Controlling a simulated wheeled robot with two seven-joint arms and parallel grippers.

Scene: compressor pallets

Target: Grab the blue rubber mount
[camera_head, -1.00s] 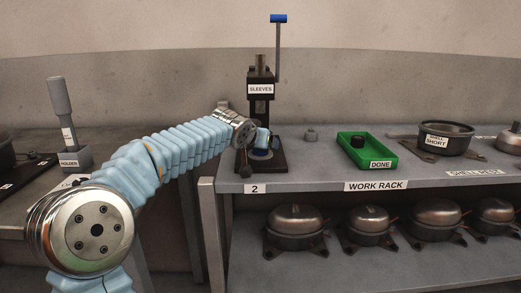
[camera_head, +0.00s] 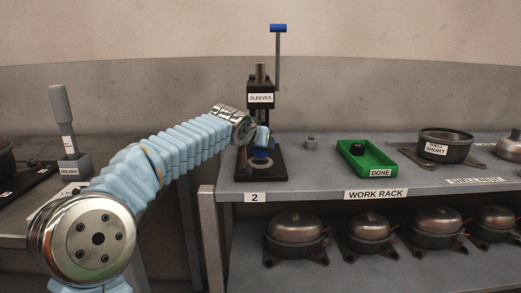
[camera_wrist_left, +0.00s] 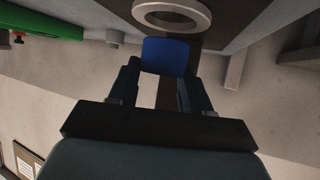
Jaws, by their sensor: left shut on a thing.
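The blue rubber mount (camera_wrist_left: 166,55) is a short blue piece between my left gripper's fingertips in the left wrist view. In the head view the mount (camera_head: 262,153) shows below the gripper, at the black press labelled SLEEVES (camera_head: 261,98). My left gripper (camera_head: 262,139) is shut on the mount; its fingers also show in the left wrist view (camera_wrist_left: 164,75). A pale ring (camera_wrist_left: 172,4) on the press base lies just beyond the mount, which appears apart from it. Part of the mount is hidden by the fingers. My right gripper is not in view.
A green DONE tray (camera_head: 391,168) with a dark piece in it stands to the right on the work rack (camera_head: 310,179). A small grey part (camera_head: 311,141) stands between press and tray. The HOLDER stand (camera_head: 75,165) is at left. Several compressors fill the lower shelf.

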